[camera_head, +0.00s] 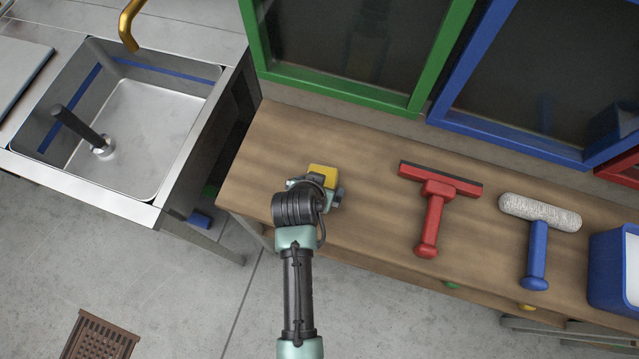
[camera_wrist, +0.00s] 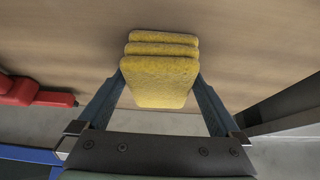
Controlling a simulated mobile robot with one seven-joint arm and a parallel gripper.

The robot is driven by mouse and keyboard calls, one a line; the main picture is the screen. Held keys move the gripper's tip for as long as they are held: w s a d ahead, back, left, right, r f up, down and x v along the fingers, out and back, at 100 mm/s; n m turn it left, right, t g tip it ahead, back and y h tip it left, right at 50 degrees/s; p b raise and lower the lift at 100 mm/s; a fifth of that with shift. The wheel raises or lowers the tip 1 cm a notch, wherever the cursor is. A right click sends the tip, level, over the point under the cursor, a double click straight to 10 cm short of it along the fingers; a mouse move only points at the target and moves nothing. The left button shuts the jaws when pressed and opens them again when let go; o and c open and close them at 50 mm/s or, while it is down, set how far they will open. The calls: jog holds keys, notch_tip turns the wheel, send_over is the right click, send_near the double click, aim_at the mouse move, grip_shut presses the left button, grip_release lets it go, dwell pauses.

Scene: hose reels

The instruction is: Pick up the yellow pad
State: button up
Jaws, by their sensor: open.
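The yellow pad (camera_head: 323,175) lies on the wooden bench, just beyond the end of my arm in the head view. In the wrist view the yellow pad (camera_wrist: 160,80) shows as a stack of three layers. My gripper (camera_wrist: 160,86) is open, with one finger on each side of the nearest layer. The fingertips are close to its side edges; I cannot tell whether they touch. In the head view my wrist hides part of the pad and most of my gripper (camera_head: 318,186).
A red squeegee (camera_head: 432,205), a blue-handled roller (camera_head: 538,235) and a blue bin (camera_head: 612,268) are to the right on the wooden bench (camera_head: 375,225). Green (camera_head: 340,88) and blue (camera_head: 515,137) window frames stand behind. A steel sink (camera_head: 130,130) is at left. Bench between pad and squeegee is clear.

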jog(key=shift+c, duration=0.2)
jog(key=c, duration=1.1)
